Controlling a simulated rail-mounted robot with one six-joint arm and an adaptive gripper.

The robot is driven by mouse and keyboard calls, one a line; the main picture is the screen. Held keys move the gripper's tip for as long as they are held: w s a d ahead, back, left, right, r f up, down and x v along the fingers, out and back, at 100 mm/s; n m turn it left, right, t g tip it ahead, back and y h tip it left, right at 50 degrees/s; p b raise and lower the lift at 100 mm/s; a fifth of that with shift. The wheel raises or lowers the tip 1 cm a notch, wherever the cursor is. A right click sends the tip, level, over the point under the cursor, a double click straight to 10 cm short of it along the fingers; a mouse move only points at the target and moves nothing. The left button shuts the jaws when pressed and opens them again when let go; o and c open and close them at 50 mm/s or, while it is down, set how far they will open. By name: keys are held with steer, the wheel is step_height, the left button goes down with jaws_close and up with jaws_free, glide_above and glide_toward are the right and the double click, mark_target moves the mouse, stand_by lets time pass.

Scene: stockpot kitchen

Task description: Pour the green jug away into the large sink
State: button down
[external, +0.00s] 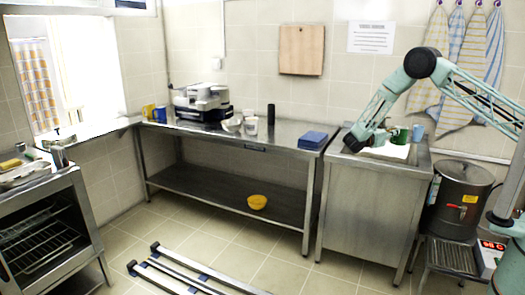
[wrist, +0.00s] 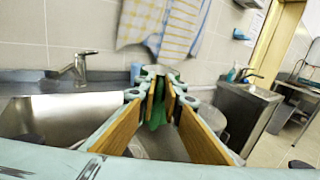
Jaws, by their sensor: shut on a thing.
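The green jug (external: 400,135) shows at the back of the sink counter in the external view. In the wrist view the green jug (wrist: 157,112) sits between the two wood-faced fingers of my gripper (wrist: 160,98), which is shut on it. The fingers hide much of the jug, and I cannot tell its tilt or what is in it. The large sink (wrist: 60,118) is a steel basin just left of my gripper. In the external view the sink (external: 392,151) looks bright, partly behind my wrist.
A tap (wrist: 78,66) stands behind the sink. A blue cup (external: 417,132) is close beside the jug. A large lidded pot (external: 462,193) stands right of the sink unit. Dark blue trays (external: 312,140) lie on the table to the left. A small sink (wrist: 248,92) is farther right.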

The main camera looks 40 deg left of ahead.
steer(key=shift+f, duration=0.15)
steer(key=shift+f+b, duration=0.85)
steer(key=shift+f, duration=0.55)
steer(key=shift+r+p, duration=0.5)
steer(key=shift+w+d+r+g+p, duration=0.1)
steer(key=shift+r+g+p, duration=0.3)
steer(key=shift+g, duration=0.2)
steer(key=shift+w+d+r+g+y+p, duration=0.15)
steer(key=shift+r+g+y+p, duration=0.35)
steer(key=shift+r+g+p, duration=0.55)
steer(key=shift+w+a+r+g+y+p, duration=0.15)
steer(key=shift+r+g+y+p, duration=0.5)
steer(key=shift+p, duration=0.7)
steer(key=shift+w+d+r+g+y+p, duration=0.25)
steer(key=shift+w+g+p, duration=0.2)
steer(key=shift+g+p, duration=0.5)
steer(key=shift+w+d+r+g+y+p, duration=0.15)
steer(key=shift+w+g+p, duration=0.35)
steer(key=shift+p, duration=0.75)
steer(key=shift+d+r+g+p, duration=0.1)
steer(key=shift+g+p, duration=0.35)
steer(key=shift+p, duration=0.25)
steer(key=shift+w+y, duration=0.15)
steer(key=shift+y, duration=0.1)
steer(key=shift+w+d+g+p, duration=0.2)
steer(key=shift+w+g+p, duration=0.25)
steer(key=shift+p, duration=0.85)
